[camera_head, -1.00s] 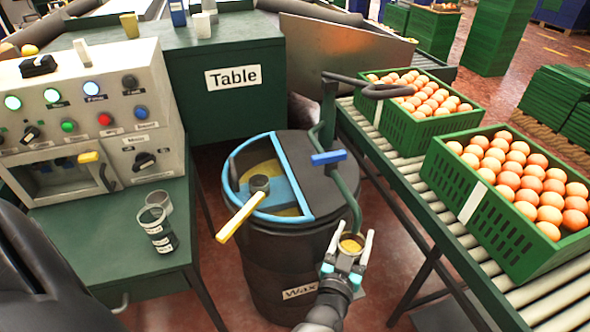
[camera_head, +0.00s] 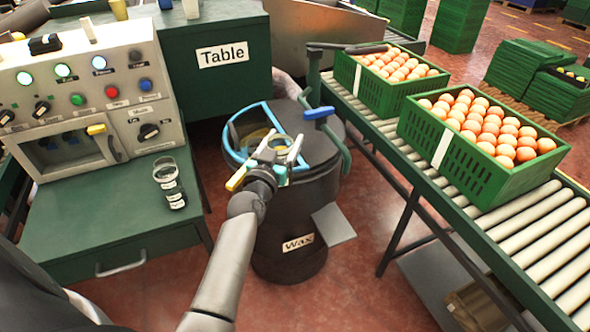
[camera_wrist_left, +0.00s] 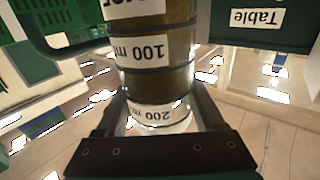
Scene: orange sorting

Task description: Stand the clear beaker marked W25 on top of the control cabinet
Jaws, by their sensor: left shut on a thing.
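My left gripper (camera_head: 279,160) is shut on a labelled beaker (camera_head: 281,145) over the wax barrel (camera_head: 300,205). In the left wrist view this beaker (camera_wrist_left: 160,85) looks dark inside, with upside-down labels "100 ml" and "200 ml" between the fingers. Its top label is cut off. A clear beaker (camera_head: 168,178) with black-and-white labels stands on the green table at the left; I cannot read its marking. The grey control cabinet (camera_head: 165,80), with lit buttons and knobs, stands behind it. My right gripper is not in view.
The green table (camera_head: 100,225) has bare room in front of the cabinet. Small items stand on the cabinet's top, including a black one (camera_head: 45,43). A roller conveyor (camera_head: 500,220) with crates of oranges (camera_head: 480,150) runs along the right.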

